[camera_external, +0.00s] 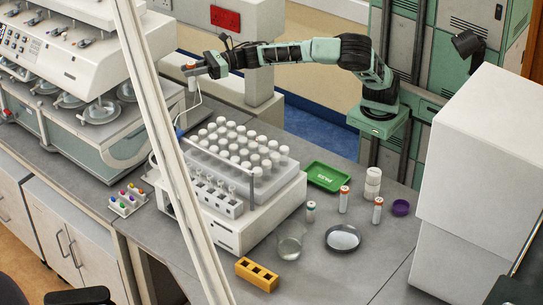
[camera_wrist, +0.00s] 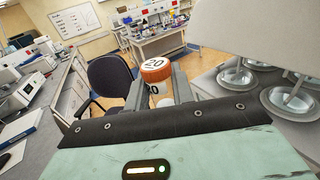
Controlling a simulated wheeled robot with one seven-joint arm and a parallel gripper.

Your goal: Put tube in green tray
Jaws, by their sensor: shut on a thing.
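My gripper (camera_external: 196,70) is raised at the upper left of the external view, beside the large white instrument. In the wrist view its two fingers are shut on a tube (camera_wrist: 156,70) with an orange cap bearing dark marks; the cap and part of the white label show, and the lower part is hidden.
A white machine (camera_external: 240,228) with a rack of several white-capped tubes stands between my gripper and the tray.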

